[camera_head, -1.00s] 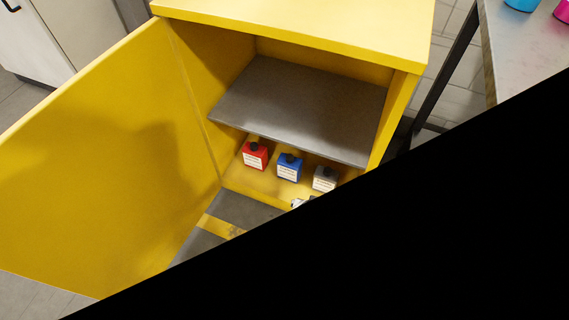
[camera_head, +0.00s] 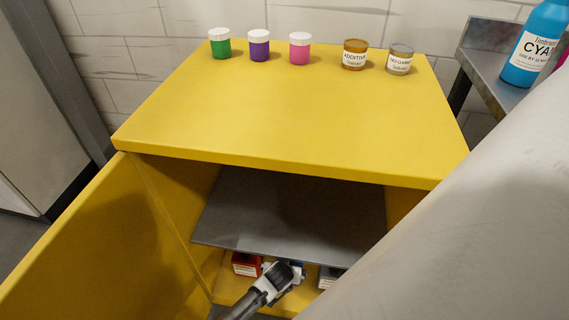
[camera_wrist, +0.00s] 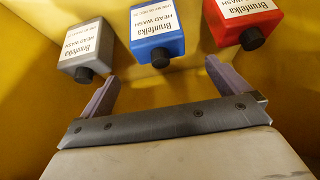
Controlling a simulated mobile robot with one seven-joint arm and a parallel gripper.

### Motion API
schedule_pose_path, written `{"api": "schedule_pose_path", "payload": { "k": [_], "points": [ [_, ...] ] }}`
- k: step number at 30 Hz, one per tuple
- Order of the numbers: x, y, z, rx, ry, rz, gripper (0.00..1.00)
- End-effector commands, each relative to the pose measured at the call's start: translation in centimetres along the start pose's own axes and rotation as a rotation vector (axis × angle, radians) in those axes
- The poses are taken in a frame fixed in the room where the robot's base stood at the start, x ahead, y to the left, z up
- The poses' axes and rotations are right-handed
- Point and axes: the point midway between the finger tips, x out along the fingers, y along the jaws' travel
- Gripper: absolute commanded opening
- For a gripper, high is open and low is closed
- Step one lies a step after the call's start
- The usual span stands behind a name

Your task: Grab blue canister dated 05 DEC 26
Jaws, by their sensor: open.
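The blue canister (camera_wrist: 157,30) stands in the middle of a row in the wrist view, with a dark cap and a white "Brunfelka HEAD WASH" label. Its date line is too small to read for certain. My gripper (camera_wrist: 162,70) is open and empty, its two fingers apart on either side of the blue canister's cap and short of its body. In the head view my gripper (camera_head: 284,273) reaches into the cabinet's lower space and hides most of the blue canister (camera_head: 297,265).
A red canister (camera_wrist: 240,15) and a grey canister (camera_wrist: 87,47) flank the blue one. The grey shelf (camera_head: 290,215) hangs just above inside the yellow cabinet (camera_head: 300,120). Its open door (camera_head: 75,260) is at left. Several jars stand on top.

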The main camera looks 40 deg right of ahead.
Motion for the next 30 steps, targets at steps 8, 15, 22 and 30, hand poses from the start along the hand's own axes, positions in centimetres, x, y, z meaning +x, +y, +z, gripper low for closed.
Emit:
{"api": "schedule_pose_path", "payload": {
  "k": [8,15,22,30],
  "points": [
    [4.6,0.1,0.2,0.004,-0.003,-0.001,1.0],
    [7.4,0.1,0.2,0.002,-0.001,0.0,1.0],
    [8.4,0.1,0.2,0.002,-0.001,-0.001,1.0],
    [11.6,0.3,0.8,0.005,-0.001,-0.002,1.0]
  ]
}}
